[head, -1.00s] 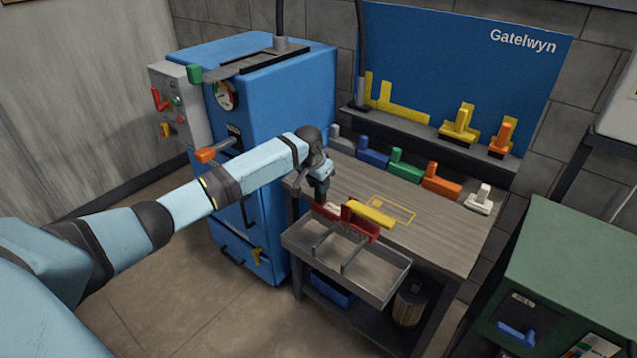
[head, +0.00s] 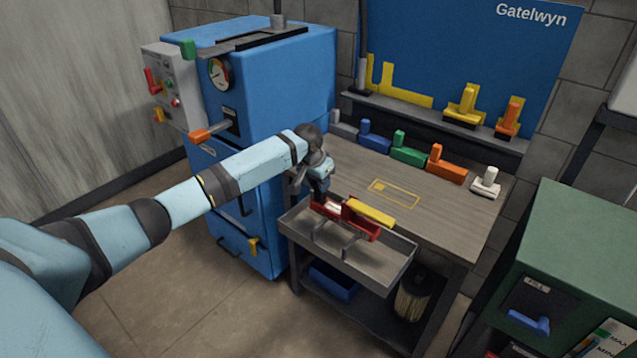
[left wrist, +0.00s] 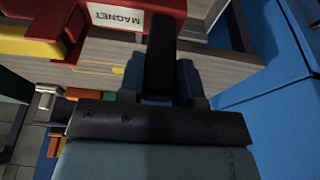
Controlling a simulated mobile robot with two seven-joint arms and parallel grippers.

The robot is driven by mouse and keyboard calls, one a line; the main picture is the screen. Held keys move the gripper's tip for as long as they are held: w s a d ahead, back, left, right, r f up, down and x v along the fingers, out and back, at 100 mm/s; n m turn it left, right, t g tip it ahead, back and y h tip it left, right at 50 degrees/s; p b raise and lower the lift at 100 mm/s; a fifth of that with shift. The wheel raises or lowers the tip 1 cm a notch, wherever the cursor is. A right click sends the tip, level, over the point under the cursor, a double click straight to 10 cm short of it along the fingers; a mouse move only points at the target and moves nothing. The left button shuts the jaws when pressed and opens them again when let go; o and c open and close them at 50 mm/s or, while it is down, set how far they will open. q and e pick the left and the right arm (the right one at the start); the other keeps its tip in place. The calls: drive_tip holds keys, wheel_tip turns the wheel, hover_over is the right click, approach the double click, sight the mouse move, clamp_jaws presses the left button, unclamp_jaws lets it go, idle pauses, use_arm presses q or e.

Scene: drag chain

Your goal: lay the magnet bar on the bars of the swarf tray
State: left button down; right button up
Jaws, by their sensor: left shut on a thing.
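The magnet bar (head: 362,229) is red with a yellow handle (head: 370,212). In the left wrist view its red body (left wrist: 75,10) carries a white "MAGNET" label. My left gripper (head: 322,200) is shut on the left end of the bar. The dark finger (left wrist: 160,55) lies against it in the wrist view. The grey swarf tray (head: 385,264) sits at the bench's front edge, with two thin bars (head: 352,247) showing across it. The magnet bar is above the back part of the tray, crosswise to these bars. I cannot tell whether it touches them. My right gripper is not in view.
The wooden bench (head: 440,218) has a yellow outline (head: 393,193) and is mostly clear behind the tray. Several coloured blocks (head: 408,150) line its back. A blue machine (head: 270,85) stands close on the left, a green cabinet (head: 580,240) on the right.

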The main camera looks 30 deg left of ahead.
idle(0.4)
use_arm(q)
drive_tip(key=shift+f, duration=0.55)
drive_tip(key=c, duration=0.7)
unclamp_jaws()
drive_tip(key=shift+c, duration=0.2)
